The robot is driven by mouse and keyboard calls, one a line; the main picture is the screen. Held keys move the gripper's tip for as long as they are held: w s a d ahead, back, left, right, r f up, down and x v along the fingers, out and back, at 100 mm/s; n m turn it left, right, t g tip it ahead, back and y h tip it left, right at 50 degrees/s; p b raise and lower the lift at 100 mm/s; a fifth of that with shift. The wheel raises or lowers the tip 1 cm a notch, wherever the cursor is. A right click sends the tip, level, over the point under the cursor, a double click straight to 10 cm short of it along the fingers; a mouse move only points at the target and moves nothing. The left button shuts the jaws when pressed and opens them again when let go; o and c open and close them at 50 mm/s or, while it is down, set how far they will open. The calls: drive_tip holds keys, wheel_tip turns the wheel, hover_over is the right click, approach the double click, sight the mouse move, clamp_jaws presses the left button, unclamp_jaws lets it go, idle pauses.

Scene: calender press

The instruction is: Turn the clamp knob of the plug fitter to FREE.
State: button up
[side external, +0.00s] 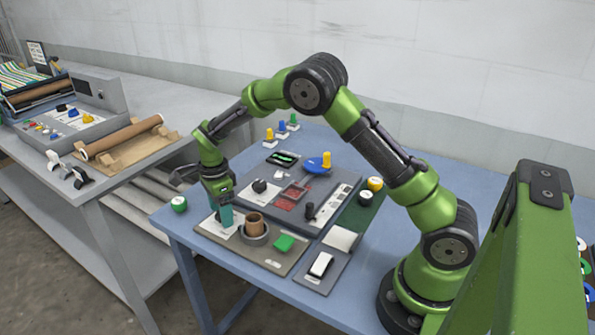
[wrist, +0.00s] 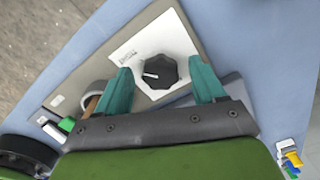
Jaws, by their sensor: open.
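The black clamp knob (wrist: 160,71) sits on a white label plate (wrist: 126,50) of the plug fitter (wrist: 181,24) in the wrist view. Its white pointer mark points left in that view; the lettering is too small to read surely. My gripper (wrist: 160,68) is open, with its teal fingers on either side of the knob, apart from it in the picture. In the side view my gripper (side external: 222,218) points down over the left part of the plug fitter (side external: 279,265), and the knob is mostly hidden there.
On the plug fitter, a brown cylinder (side external: 254,222) stands in a grey ring, beside a green block (side external: 284,243). A grey panel (side external: 340,190) with another black knob (side external: 259,186) lies behind.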

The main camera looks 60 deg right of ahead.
drive_tip(key=c, duration=1.1)
drive_tip(key=shift+o, duration=0.2)
